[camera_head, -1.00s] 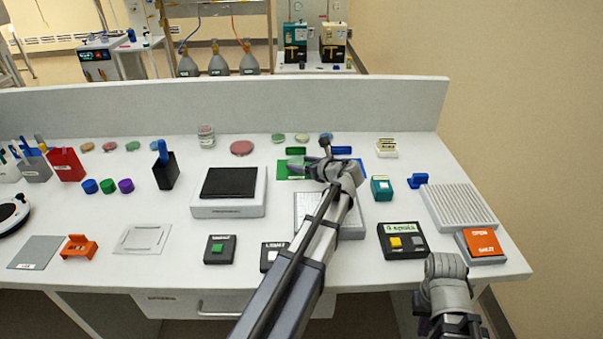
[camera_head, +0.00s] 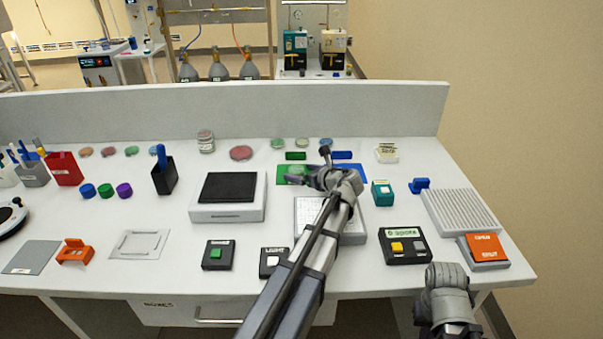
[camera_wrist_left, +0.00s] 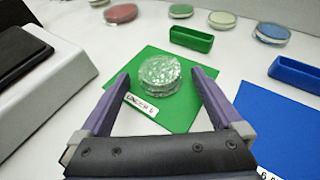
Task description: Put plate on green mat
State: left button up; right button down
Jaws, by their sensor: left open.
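A clear, round plate (camera_wrist_left: 160,68) with a pale speckled top lies flat on the green mat (camera_wrist_left: 185,118), near its middle and behind its white label. In the head view the plate (camera_head: 297,170) shows small on the green mat (camera_head: 282,180), partly covered by my gripper. My left gripper (camera_wrist_left: 160,82) is open, with its purple fingers spread to either side of the plate's near part.
A blue mat (camera_wrist_left: 275,125) lies right of the green one. A green tray (camera_wrist_left: 191,39) and a blue tray (camera_wrist_left: 297,74) stand behind them. More dishes (camera_head: 241,153) line the back. A box with a black top (camera_head: 228,187) stands left of the mats.

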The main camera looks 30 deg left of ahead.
pick_arm(q)
jog(key=shift+r, duration=0.3)
jog(key=p+v, duration=0.4)
jog(key=v, duration=0.6)
jog(key=shift+s+d, duration=0.2)
jog(key=shift+s+d+r+p, duration=0.25)
jog(key=shift+d+p, duration=0.15)
jog(key=shift+d, duration=0.2)
jog(key=shift+f, duration=0.1)
